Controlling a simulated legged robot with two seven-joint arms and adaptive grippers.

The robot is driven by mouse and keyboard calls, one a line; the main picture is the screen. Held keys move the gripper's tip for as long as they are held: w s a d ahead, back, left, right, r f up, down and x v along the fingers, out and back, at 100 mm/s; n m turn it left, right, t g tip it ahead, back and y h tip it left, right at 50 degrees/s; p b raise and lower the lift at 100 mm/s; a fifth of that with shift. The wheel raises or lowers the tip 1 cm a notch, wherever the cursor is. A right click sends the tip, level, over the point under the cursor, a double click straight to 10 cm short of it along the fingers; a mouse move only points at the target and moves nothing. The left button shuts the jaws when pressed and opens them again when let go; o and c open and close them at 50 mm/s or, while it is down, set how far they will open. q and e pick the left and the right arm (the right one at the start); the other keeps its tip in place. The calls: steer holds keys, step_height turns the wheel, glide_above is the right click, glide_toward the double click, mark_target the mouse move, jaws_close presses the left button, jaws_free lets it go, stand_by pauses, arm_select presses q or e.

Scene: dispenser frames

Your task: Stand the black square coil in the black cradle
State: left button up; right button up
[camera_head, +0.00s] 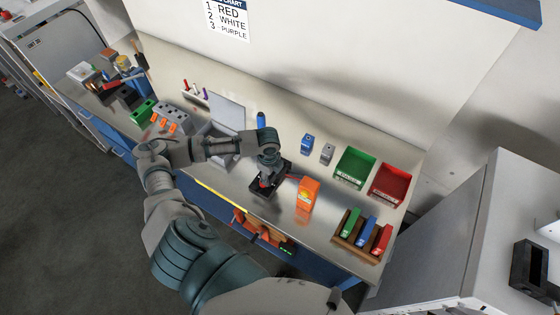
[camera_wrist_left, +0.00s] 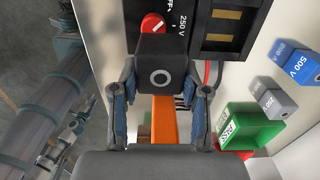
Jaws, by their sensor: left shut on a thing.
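My left gripper (camera_head: 267,176) is over the bench. In the left wrist view its two blue-padded fingers are shut on the black square coil (camera_wrist_left: 160,75), a dark block with a pale ring on its face. In the head view the gripper hides the coil. A black unit (camera_head: 257,188) with a red knob sits just below and around the gripper; in the wrist view it shows "250 V" and brown windows (camera_wrist_left: 225,30). I cannot tell which part is the cradle, or whether the coil touches it. My right gripper is not in view.
An orange device (camera_head: 307,195) stands close right of the gripper. Blue (camera_head: 307,144) and grey (camera_head: 327,153) blocks, green (camera_head: 355,167) and red (camera_head: 390,184) bins, and a wooden rack (camera_head: 353,245) of coloured blocks are further right. A wall rises behind the bench.

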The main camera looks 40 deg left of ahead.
arm_select(q)
steer(key=w, duration=0.2)
steer(key=w+a, duration=0.1)
steer(key=w, duration=0.2)
steer(key=w+a+f, duration=0.1)
steer(key=w, duration=0.1)
steer(key=shift+w, duration=0.15)
steer(key=shift+w+a+f+p, duration=0.35)
steer(key=shift+w+a+f, duration=0.1)
steer(key=shift+w+a, duration=0.25)
steer(key=shift+s+d+f, duration=0.1)
steer(key=shift+d+f, duration=0.05)
steer(key=shift+f, duration=0.4)
steer(key=shift+d+f, duration=0.15)
steer(key=shift+f, duration=0.7)
steer(key=shift+d, duration=0.15)
steer(key=o, duration=1.1)
steer(key=shift+c, duration=0.2)
steer(key=shift+o, duration=0.9)
steer(key=shift+a+f, duration=0.1)
steer(key=shift+a, duration=0.1)
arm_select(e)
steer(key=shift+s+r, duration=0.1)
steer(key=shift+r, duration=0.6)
